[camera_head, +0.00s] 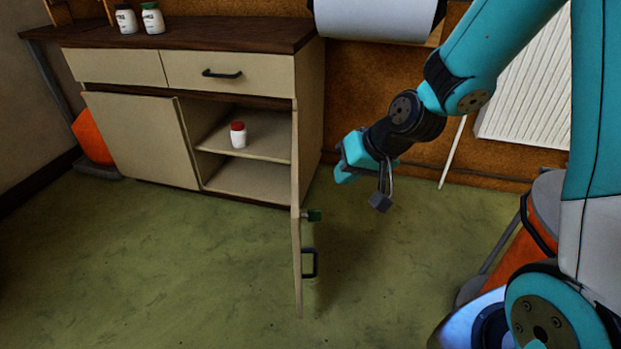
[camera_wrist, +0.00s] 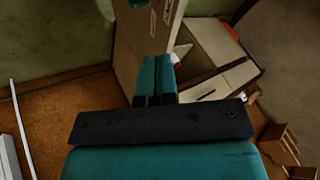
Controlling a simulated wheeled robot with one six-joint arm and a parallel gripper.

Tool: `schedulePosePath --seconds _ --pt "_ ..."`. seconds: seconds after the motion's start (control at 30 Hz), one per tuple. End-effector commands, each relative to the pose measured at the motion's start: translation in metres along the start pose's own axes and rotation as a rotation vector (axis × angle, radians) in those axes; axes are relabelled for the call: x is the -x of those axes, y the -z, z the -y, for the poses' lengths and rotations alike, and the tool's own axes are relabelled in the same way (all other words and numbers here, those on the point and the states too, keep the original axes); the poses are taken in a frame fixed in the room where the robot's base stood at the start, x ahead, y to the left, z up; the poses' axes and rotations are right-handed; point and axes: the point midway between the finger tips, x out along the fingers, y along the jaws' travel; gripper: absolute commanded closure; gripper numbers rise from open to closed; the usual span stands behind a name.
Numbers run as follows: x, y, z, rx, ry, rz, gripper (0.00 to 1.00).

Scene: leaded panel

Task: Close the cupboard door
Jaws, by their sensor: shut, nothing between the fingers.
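The beige cupboard (camera_head: 312,130) stands against the back wall. Its right-hand door (camera_head: 297,230) is swung wide open toward the camera and shows nearly edge-on. A dark bar handle (camera_head: 310,263) and a small green fitting (camera_head: 313,215) are on the door's right side. My gripper (camera_head: 345,176) is shut and empty, to the right of the door with a gap between them in the head view. In the wrist view, the shut fingers (camera_wrist: 155,82) overlap the door panel (camera_wrist: 145,35); I cannot tell there whether they touch.
A white bottle with a red cap (camera_head: 238,135) stands on the shelf inside the cupboard. Two more bottles (camera_head: 140,18) stand on the dark top. An orange object (camera_head: 92,137) is left of the cupboard. A ribbed white radiator (camera_head: 525,95) is at right. Green floor (camera_head: 150,270) is clear in front.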

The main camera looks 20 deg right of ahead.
Motion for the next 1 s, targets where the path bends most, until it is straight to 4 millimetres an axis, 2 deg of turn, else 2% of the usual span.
schedulePosePath --seconds 0.03,0.1,0.2,0.37,0.7,0.8,1.0 --pt "-0.002 0.006 -0.013 -0.038 -0.013 -0.024 1.00" --pt "-0.007 0.011 -0.024 -0.065 -0.024 -0.051 1.00" --pt "-0.016 0.014 -0.030 -0.078 -0.029 -0.067 1.00" --pt "-0.042 0.014 -0.031 -0.076 -0.028 -0.066 1.00" --pt "-0.114 0.018 -0.034 -0.074 -0.029 -0.067 1.00" --pt "-0.119 0.021 -0.016 -0.069 -0.026 -0.069 1.00" --pt "-0.127 0.024 -0.001 -0.073 -0.028 -0.069 1.00"
